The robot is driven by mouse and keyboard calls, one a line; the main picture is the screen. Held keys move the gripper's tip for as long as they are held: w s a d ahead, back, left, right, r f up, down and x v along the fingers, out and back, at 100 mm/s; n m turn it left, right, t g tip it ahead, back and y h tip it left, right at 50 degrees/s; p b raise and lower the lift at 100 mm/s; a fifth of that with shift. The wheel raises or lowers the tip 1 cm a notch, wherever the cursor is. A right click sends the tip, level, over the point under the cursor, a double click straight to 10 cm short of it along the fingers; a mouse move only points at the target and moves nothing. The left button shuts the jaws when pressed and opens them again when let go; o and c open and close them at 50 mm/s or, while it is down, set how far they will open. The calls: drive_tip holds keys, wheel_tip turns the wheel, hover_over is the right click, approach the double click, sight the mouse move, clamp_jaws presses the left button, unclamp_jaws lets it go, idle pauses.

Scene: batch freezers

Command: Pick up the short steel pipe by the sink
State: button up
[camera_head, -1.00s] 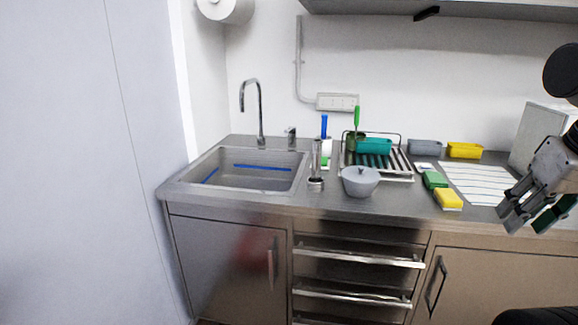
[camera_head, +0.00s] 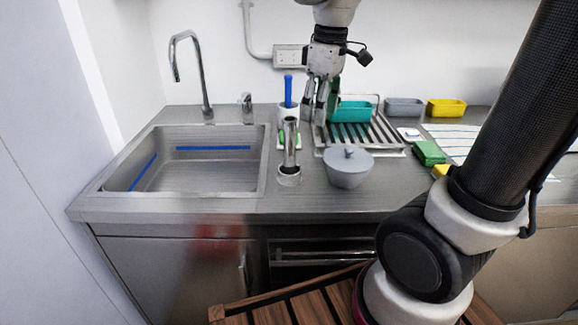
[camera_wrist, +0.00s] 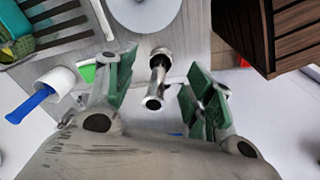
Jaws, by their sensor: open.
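The short steel pipe (camera_head: 290,145) stands upright on the steel counter, just right of the sink (camera_head: 108,193). It has a wider round base. My gripper (camera_head: 315,108) points down above the counter, behind and slightly right of the pipe in the head view. Its green-padded fingers are apart with nothing held. In the wrist view the pipe (camera_wrist: 157,76) shows in the gap between the fingers (camera_wrist: 160,70), seen from above at an angle. The fingers do not appear to touch it.
A grey lidded pot (camera_head: 348,168) stands close to the right of the pipe. A white cup with a blue-handled brush (camera_head: 288,92) stands behind it. A drying rack (camera_head: 385,150) with a teal tub (camera_head: 352,111) is at the right. The faucet (camera_head: 205,80) rises behind the sink.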

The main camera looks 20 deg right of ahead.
sight(289, 119)
drive_tip(key=w+a+f+n, duration=0.2)
drive_tip(key=w+a, duration=0.1)
drive_tip(key=w+a+n+g, duration=0.1)
drive_tip(key=a, duration=0.1)
drive_tip(key=shift+w+a+f, duration=0.15)
drive_tip(key=shift+a+f, duration=0.05)
drive_tip(key=shift+f, duration=0.2)
drive_tip(key=shift+w+a+f+n, duration=0.1)
drive_tip(key=shift+a+f+n, duration=0.1)
drive_tip(key=shift+f+n, duration=0.1)
wheel_tip(289, 119, down, 8)
drive_tip(key=shift+w+d+r, duration=0.1)
drive_tip(key=shift+d+r, duration=0.05)
drive_tip(key=shift+r, duration=0.1)
drive_tip(key=c, duration=1)
